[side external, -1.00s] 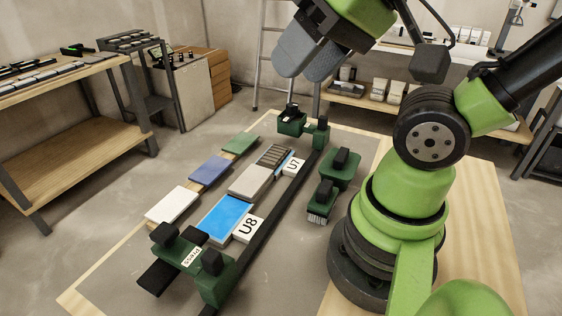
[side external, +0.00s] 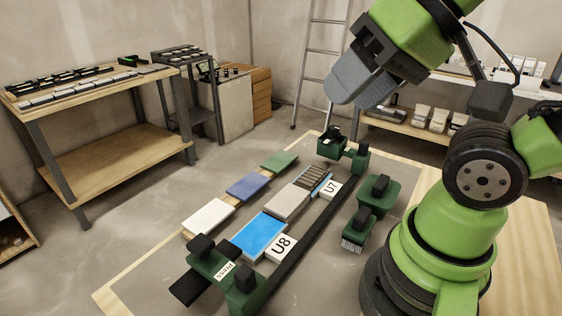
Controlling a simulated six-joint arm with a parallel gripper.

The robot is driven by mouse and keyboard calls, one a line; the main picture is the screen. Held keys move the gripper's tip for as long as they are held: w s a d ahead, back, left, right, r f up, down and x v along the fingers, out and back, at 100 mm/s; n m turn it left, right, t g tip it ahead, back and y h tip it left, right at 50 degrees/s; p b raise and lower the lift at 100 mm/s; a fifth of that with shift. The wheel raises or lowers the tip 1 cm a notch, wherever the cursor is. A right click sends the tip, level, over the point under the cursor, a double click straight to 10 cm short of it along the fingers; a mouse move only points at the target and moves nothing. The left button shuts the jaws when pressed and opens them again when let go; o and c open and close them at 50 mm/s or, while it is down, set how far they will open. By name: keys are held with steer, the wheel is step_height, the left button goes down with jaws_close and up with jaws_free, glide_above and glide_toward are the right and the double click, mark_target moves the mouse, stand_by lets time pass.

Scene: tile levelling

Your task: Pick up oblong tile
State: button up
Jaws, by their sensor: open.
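My gripper (side external: 348,95) is open and empty, with grey finger pads, high above the far part of the board. Its fingers overlap in this view. Several flat oblong tiles lie below it; I cannot tell which is the named one. A left row holds a white tile (side external: 208,215), an indigo tile (side external: 247,186) and a green tile (side external: 279,160). Beside it, a bright blue tile (side external: 258,236) lies by the "U8" label (side external: 281,248), then a grey-beige tile (side external: 287,204). A dark ribbed piece (side external: 311,177) lies beyond, near the "U7" label (side external: 330,190).
Green clamp blocks stand at the near end (side external: 228,275) and far end (side external: 343,150) of a dark rail (side external: 310,235). Green tools (side external: 378,192), one with bristles (side external: 355,240), sit right of the rail. A wooden bench (side external: 110,105) stands at the left. The air above the tiles is clear.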

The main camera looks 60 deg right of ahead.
steer(key=o, duration=0.9)
steer(key=m+g+h, duration=0.6)
steer(key=m+g, duration=0.1)
steer(key=m, duration=0.7)
glide_above(279, 161)
steer(key=a, duration=0.3)
steer(key=f, duration=2.4)
steer(key=shift+a, duration=0.2)
steer(key=shift+h, duration=0.3)
steer(key=shift+x, duration=3)
